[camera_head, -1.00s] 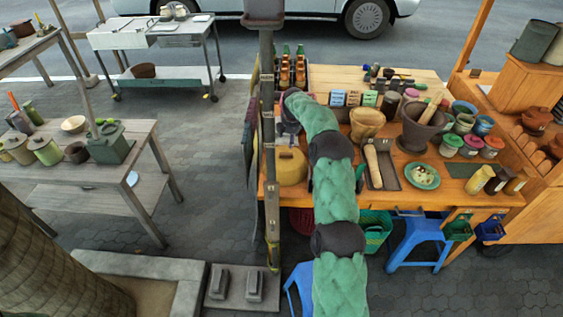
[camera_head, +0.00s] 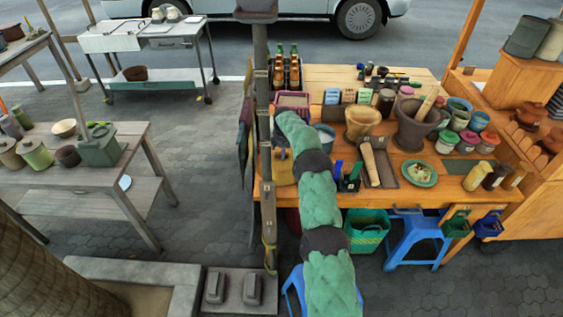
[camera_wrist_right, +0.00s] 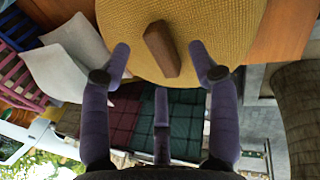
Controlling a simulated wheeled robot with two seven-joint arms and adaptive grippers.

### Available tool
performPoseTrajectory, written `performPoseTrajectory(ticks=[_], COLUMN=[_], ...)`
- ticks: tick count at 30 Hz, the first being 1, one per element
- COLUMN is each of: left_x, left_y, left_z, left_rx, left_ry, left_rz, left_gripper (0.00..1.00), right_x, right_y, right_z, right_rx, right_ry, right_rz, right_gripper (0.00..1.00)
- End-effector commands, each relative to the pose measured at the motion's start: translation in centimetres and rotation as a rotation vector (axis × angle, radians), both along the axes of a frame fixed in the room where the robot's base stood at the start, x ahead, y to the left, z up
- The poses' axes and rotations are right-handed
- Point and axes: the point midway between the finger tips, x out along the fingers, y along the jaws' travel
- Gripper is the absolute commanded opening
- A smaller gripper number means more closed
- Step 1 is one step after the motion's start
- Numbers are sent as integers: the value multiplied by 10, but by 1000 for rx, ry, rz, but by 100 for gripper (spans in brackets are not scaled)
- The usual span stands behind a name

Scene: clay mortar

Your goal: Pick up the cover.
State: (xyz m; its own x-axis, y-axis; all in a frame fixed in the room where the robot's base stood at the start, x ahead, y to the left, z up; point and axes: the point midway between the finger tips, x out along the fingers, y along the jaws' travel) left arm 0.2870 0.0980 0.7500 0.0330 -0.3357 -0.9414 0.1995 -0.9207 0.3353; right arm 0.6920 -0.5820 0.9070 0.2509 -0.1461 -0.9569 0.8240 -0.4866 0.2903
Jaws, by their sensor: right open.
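The cover (camera_wrist_right: 230,25) is a round, mustard-yellow woven-looking piece with a brown bar handle (camera_wrist_right: 162,50) on it. In the head view the yellow piece (camera_head: 284,172) sits at the left end of the orange stall table, partly hidden by my right arm. In the right wrist view my right gripper (camera_wrist_right: 160,50) is open. Its purple fingers are spread, one tip on each side of the handle, with gaps between. I cannot tell how far the tips are above the cover. In the head view the gripper is mostly hidden by my arm. My left gripper is not in view.
A pink basket (camera_head: 293,99) and a blue bowl (camera_head: 325,137) stand near my arm. A blue and green holder (camera_head: 348,177) is right of the cover. A post (camera_head: 267,185) with hanging cloths stands close on the left. Mortars and jars crowd the table's right.

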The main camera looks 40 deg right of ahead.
Motion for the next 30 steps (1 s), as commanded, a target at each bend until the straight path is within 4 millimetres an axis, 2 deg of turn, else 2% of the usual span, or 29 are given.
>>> performPoseTrajectory(ticks=[5,13,14,18,20,30], left_x=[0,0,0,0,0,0], left_y=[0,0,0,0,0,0], left_z=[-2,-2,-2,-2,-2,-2], left_rx=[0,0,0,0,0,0], left_ry=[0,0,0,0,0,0], left_rz=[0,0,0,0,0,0], left_gripper=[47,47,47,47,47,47], right_x=[3,3,3,3,3,3], right_y=[-3,-3,-3,-3,-3,-3], right_z=[-11,-11,-11,-11,-12,-12], right_rx=[-1,-1,-1,-1,0,-1], right_ry=[-2,-2,-2,-2,-1,0], right_rz=[-2,-1,-1,-1,-1,0], right_gripper=[60,60,55,15,0,0])
